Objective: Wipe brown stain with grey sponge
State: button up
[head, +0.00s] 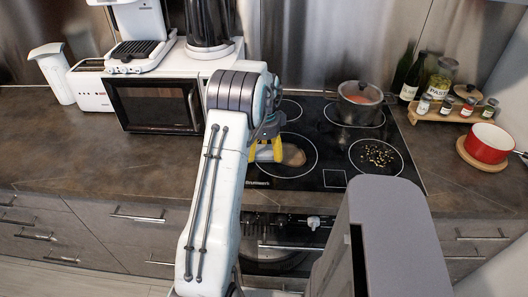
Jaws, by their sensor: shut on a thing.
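The brown stain (293,155) is a tan-brown patch inside the front left burner ring of the black cooktop (337,178). My gripper (268,150) is low over the left part of that ring, just left of the stain. Yellow parts show at its end, beside the stain. It is shut on the grey sponge, which is largely hidden by my gripper and arm. I cannot tell whether the sponge touches the glass.
A pot (359,104) stands on the back right burner. Dark and yellowish bits (377,155) lie on the front right burner. A microwave (155,104) is left of my arm. A red pan (487,143) and a jar rack (445,110) are at right.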

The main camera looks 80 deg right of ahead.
aim_at(306, 157)
jog(key=shift+s+d+r+p, duration=0.1)
jog(key=shift+s+p, duration=0.2)
jog(key=shift+s, duration=1)
jog(key=shift+s+d+f+p, duration=0.1)
jog(key=shift+s+p, duration=0.1)
jog(key=shift+s, duration=0.95)
jog(key=shift+s+f+p, duration=0.1)
jog(key=shift+s+p, duration=0.05)
jog(key=shift+s, duration=0.95)
jog(key=shift+s+d+r+p, duration=0.2)
jog(key=shift+s+p, duration=0.45)
jog(key=shift+s, duration=1)
jog(key=shift+s+d+r+p, duration=0.15)
jog(key=shift+s+p, duration=0.45)
jog(key=shift+s, duration=1.05)
jog(key=shift+d+f+p, duration=0.1)
jog(key=shift+d+p, duration=0.35)
jog(key=shift+d, duration=0.05)
jog(key=shift+w+d+f, duration=0.15)
jog(key=shift+d+f, duration=0.05)
jog(key=shift+d, duration=0.2)
jog(key=shift+w, duration=0.1)
